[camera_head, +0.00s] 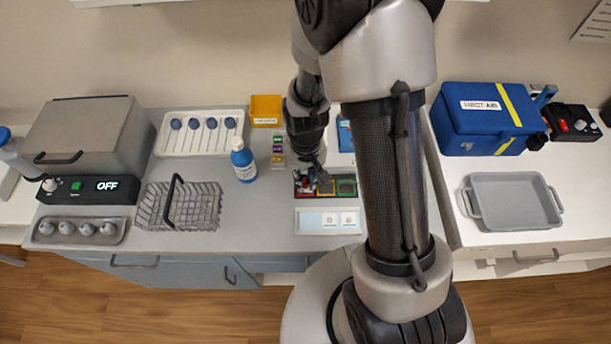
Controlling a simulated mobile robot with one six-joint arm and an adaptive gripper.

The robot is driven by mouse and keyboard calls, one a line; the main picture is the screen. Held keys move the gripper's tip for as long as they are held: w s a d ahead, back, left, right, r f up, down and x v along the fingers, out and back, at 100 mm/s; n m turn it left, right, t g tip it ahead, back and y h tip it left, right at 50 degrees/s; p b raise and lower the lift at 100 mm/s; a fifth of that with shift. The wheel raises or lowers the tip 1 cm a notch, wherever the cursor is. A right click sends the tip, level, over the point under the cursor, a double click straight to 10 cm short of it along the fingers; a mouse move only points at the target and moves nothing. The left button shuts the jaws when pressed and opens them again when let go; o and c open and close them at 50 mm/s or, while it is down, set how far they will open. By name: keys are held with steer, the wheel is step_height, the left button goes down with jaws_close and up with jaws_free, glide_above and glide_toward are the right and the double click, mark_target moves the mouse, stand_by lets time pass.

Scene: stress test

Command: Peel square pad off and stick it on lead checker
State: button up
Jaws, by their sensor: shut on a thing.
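A pale sheet (308,222) lies at the front of the grey counter. Two white square pads, one in the middle (328,219) and one at the right (348,219), lie on it; its left part is bare. Behind it is a black tray-like device with red, yellow and green squares, which looks like the lead checker (346,186). My gripper (321,179) points down over the checker's left and middle part. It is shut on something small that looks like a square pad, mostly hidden. I cannot tell whether this touches the checker.
A wire basket (180,206) is farther left. A yellow bin (266,110) stands behind. A grey tray (512,202) and blue first aid box (485,119) are on the right counter.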

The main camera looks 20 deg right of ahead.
steer(key=shift+f+b, duration=0.4)
steer(key=shift+f, duration=0.15)
steer(key=o, duration=0.5)
steer(key=shift+c, duration=0.2)
steer(key=shift+r, duration=0.2)
steer(key=shift+r+p, duration=1.6)
steer(key=shift+r, duration=0.25)
steer(key=shift+o, duration=0.5)
steer(key=o, duration=0.5)
